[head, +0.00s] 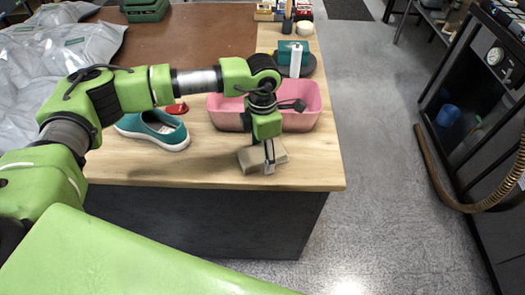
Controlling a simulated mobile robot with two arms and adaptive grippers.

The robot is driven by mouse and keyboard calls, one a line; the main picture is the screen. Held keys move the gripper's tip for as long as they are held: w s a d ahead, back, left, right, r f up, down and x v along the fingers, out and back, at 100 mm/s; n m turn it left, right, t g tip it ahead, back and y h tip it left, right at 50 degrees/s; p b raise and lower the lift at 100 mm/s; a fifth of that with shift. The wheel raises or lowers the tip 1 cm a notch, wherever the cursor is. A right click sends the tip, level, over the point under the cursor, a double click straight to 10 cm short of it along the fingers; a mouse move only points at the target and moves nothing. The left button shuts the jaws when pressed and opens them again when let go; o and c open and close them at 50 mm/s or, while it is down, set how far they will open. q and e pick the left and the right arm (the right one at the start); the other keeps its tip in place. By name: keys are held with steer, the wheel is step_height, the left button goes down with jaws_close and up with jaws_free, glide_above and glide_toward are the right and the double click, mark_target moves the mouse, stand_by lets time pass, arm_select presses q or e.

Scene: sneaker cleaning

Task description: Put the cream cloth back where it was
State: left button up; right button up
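The cream cloth (250,160) shows as a small folded block near the front edge of the wooden worktop (310,172). My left gripper (268,158) points down at the cloth, with a finger seen in front of its near side. The fingers overlap the cloth in the picture; I cannot tell whether they are closed on it. I also cannot tell whether the cloth rests on the wood or is slightly raised. My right gripper is not in view.
A pink basin (312,108) stands just behind the gripper. A teal sneaker (150,130) lies to the left, with a red item (177,108) behind it. A dark round stand (302,70) with bottles is farther back. The worktop's front right corner is clear.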

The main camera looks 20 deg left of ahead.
mark_target(262, 151)
arm_select(q)
steer(key=shift+r, duration=0.25)
steer(key=shift+w+r, duration=0.1)
steer(key=shift+r, duration=0.15)
step_height(262, 151, up, 11)
steer(key=b, duration=0.3)
steer(key=shift+r, duration=0.2)
steer(key=o, duration=1.1)
steer(key=shift+c, duration=0.2)
